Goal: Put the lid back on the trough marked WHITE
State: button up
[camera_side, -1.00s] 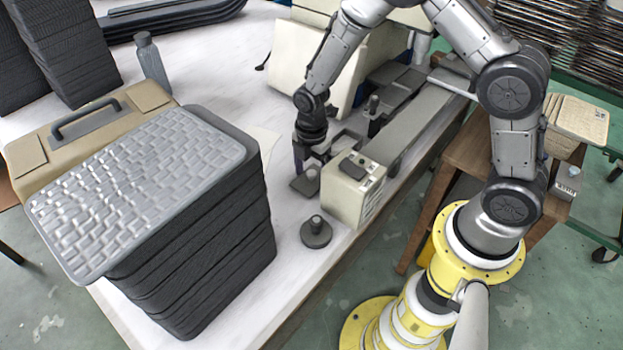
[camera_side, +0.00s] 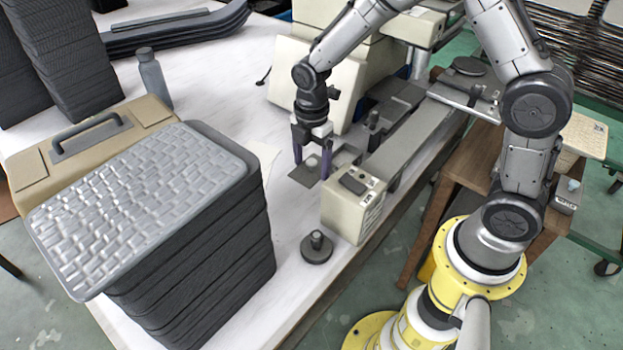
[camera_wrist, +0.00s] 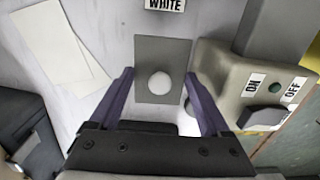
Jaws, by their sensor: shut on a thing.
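The lid is a thin grey rectangular plate with a pale round knob. It shows in the side view (camera_side: 303,175) and, nearly upright in the picture, in the wrist view (camera_wrist: 150,50). My gripper (camera_side: 311,160) is shut on the lid, with its two purple fingers either side of the knob; it also shows in the wrist view (camera_wrist: 160,85). A black-on-white WHITE label (camera_wrist: 165,4) is cut by the top edge of the wrist view, just beyond the lid. The trough it marks is not clearly visible.
A beige control box (camera_side: 350,210) with an ON/OFF switch (camera_wrist: 268,117) stands right of the lid. A round dark knobbed piece (camera_side: 317,248) lies near the table edge. A tall stack of dark trays (camera_side: 200,245) fills the left front. White table (camera_side: 220,85) is bare behind.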

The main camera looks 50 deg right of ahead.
aim_at(311, 161)
notch_tip(311, 161, up, 8)
jog(key=shift+r, duration=0.55)
jog(key=shift+w+r+n, duration=0.1)
jog(key=shift+w+n, duration=0.1)
jog(key=shift+n, duration=0.1)
jog(key=shift+w+n, duration=0.25)
jog(key=shift+n, duration=0.05)
jog(key=d+f+m, duration=0.1)
jog(key=d+f, duration=0.2)
jog(key=d, duration=0.4)
jog(key=d+f, duration=0.4)
jog(key=d, duration=0.2)
jog(key=shift+s+d+f, duration=0.1)
jog(key=shift+s+f, duration=0.1)
jog(key=shift+f, duration=1.3)
jog(key=shift+s+d+f, duration=0.1)
jog(key=shift+s+f, duration=0.1)
jog(key=shift+f, duration=1.3)
jog(key=shift+f, duration=0.3)
